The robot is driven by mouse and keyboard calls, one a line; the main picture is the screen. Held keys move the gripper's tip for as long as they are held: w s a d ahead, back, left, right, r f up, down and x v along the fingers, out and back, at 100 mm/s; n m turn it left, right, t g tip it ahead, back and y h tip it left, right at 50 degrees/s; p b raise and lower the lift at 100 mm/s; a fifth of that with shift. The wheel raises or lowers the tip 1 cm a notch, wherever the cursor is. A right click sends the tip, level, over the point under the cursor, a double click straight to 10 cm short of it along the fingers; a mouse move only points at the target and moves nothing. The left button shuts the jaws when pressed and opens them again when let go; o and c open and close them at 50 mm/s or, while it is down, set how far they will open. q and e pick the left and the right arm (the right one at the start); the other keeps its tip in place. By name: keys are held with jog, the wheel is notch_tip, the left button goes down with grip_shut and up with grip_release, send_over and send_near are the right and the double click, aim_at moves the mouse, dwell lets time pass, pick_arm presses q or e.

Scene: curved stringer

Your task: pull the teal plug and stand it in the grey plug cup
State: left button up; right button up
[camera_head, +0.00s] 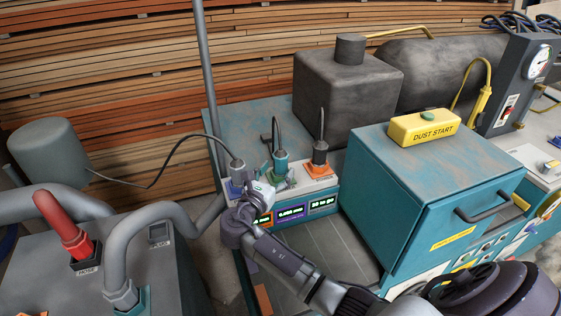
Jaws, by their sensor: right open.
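The teal plug (281,161) stands upright in the middle of a row of three plugs on a white-topped box (318,185), its dark cable rising from its top. A grey plug (237,169) on a blue base stands to its left, and a dark plug (319,154) on an orange base to its right. My right gripper (264,187) is open, just in front of the box and below the teal plug in the picture, between it and the grey plug; whether it touches anything is unclear. I cannot make out a grey plug cup with certainty. My left gripper is not in view.
A teal cabinet (425,200) with a yellow DUST START box (423,128) stands right of the plugs. A grey machine (345,85) stands behind. Thick grey hoses (150,222) and a red handle (62,224) are at left. A grey pole (207,80) rises behind the grey plug.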

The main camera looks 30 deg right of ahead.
aim_at(279, 156)
jog(key=x, duration=0.3)
jog(key=shift+w, duration=0.1)
jog(key=shift+a, duration=0.1)
jog(key=shift+c, duration=0.8)
grip_shut()
jog(key=shift+r, duration=0.15)
jog(key=r, duration=0.4)
jog(key=shift+s+d+r, duration=0.1)
jog(key=shift+s+d, duration=0.1)
jog(key=s+d+r, duration=0.6)
jog(key=s+d, duration=0.1)
jog(key=s, duration=0.1)
jog(key=shift+s+r+b, duration=0.25)
jog(key=shift+s+b, duration=0.15)
